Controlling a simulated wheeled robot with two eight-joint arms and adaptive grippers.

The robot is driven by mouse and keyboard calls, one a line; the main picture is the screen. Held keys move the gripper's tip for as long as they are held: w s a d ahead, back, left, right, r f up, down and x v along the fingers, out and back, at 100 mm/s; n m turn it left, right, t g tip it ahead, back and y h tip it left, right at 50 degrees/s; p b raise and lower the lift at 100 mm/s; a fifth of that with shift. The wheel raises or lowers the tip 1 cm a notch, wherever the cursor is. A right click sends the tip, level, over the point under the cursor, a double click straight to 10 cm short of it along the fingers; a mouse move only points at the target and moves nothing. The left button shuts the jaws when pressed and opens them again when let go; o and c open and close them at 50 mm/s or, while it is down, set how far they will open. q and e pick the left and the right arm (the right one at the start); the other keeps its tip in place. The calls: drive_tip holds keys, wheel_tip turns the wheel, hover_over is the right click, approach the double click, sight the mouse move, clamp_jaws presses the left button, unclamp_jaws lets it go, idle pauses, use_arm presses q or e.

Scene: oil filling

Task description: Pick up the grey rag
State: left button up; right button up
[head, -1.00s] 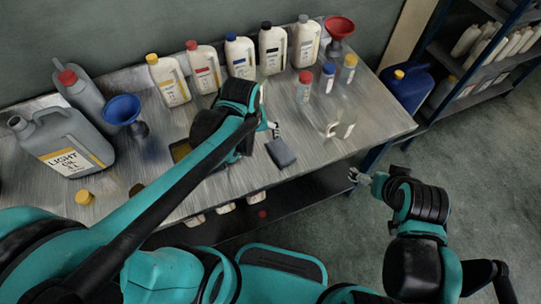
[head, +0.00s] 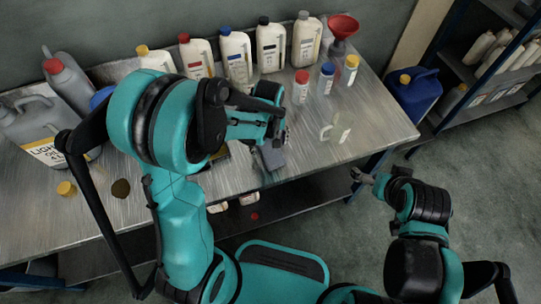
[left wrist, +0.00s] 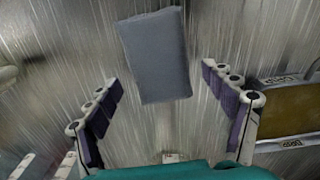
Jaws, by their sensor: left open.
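The grey rag (head: 272,157) lies flat on the metal table, near its front edge. In the left wrist view the rag (left wrist: 155,55) is a dark grey rectangle, slightly tilted, beyond the fingertips. My left gripper (left wrist: 160,85) is open and empty, with its two fingers spread to either side below the rag. In the head view the left gripper (head: 280,137) is right at the far side of the rag and partly hides it. My right gripper (head: 362,177) is off the table's front right, and its jaw opening is too small to judge.
Several oil bottles (head: 270,48) stand along the back of the metal table (head: 375,120). Small bottles (head: 327,80) and a red funnel (head: 342,27) stand back right. A yellow cap (head: 66,188) lies at the left. A brown-faced object (left wrist: 292,110) lies right of the fingers in the left wrist view.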

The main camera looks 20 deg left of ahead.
use_arm(q)
drive_tip(key=shift+f, duration=0.75)
drive_tip(key=shift+r, duration=0.1)
drive_tip(key=shift+c, duration=0.9)
drive_tip(key=c, duration=1)
